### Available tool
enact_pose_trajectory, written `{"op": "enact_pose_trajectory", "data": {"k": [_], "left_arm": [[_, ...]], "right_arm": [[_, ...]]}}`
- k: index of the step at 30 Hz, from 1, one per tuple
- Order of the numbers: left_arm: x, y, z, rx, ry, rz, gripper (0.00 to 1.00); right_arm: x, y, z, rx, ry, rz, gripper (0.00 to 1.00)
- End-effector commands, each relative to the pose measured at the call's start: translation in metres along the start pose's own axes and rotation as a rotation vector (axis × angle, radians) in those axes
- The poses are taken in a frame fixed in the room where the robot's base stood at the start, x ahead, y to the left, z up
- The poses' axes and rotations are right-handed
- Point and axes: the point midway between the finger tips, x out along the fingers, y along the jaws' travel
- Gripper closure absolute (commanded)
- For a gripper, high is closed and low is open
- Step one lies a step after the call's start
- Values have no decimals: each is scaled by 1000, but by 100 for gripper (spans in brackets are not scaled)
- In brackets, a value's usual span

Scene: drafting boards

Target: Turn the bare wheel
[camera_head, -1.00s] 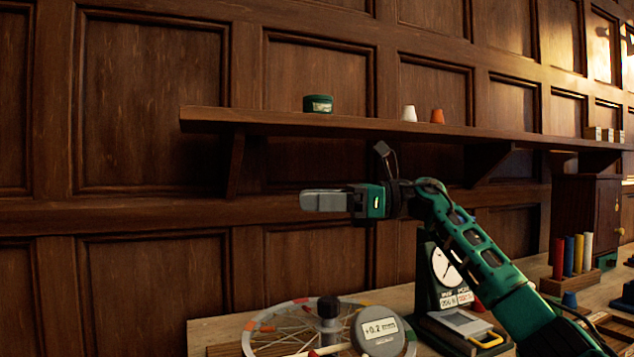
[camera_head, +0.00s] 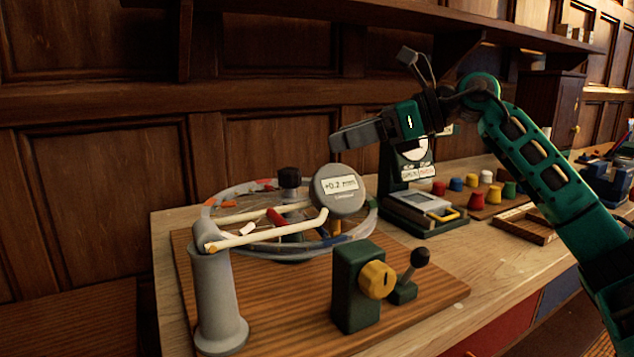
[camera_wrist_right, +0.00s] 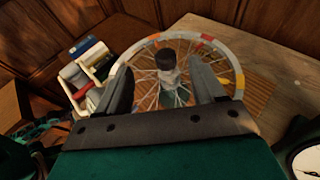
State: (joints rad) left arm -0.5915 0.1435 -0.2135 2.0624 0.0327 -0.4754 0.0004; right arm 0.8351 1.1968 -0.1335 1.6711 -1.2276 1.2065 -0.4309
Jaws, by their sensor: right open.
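The bare wheel (camera_head: 222,212) lies flat on a stand above a wooden board, with spokes and coloured marks on its rim. A dark knob (camera_head: 289,178) rises at its hub. A round gauge (camera_head: 341,190) reading +0.2 sits over its right side, beside a cream arm. My right gripper (camera_head: 345,138) is above the wheel, apart from it, and empty. In the right wrist view, its open fingers (camera_wrist_right: 166,98) frame the hub knob (camera_wrist_right: 165,60) and the wheel's rim (camera_wrist_right: 205,44) beyond. My left gripper is not in view.
A grey post (camera_head: 215,295) and a green block with a yellow knob (camera_head: 357,290) stand at the front of the board (camera_head: 285,325). A green scale (camera_head: 425,213) and coloured pegs (camera_head: 475,195) stand to the right. A shelf (camera_head: 400,18) runs along the wall above.

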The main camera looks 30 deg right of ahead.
Motion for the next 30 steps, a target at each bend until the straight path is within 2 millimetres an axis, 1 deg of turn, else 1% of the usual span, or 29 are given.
{"op": "enact_pose_trajectory", "data": {"k": [1, 2, 5, 8, 11, 21, 24, 27, 30], "left_arm": [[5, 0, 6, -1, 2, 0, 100], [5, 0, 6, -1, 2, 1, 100], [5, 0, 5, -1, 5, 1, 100], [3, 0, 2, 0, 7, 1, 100], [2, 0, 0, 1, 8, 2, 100], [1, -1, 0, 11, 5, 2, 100], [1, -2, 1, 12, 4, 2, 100], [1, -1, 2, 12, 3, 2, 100], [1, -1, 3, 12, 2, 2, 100]], "right_arm": [[2, 4, -13, -3, 25, -20, 31], [1, 4, -16, -1, 35, -30, 31], [2, 7, -19, -1, 50, -47, 31], [9, 7, -18, 0, 50, -47, 31], [24, 7, -17, -1, 48, -44, 31], [94, 3, -21, 0, 47, -44, 31], [110, 2, -22, 0, 48, -45, 31], [120, 1, -23, 0, 49, -46, 31], [126, 1, -23, -1, 49, -47, 31]]}}
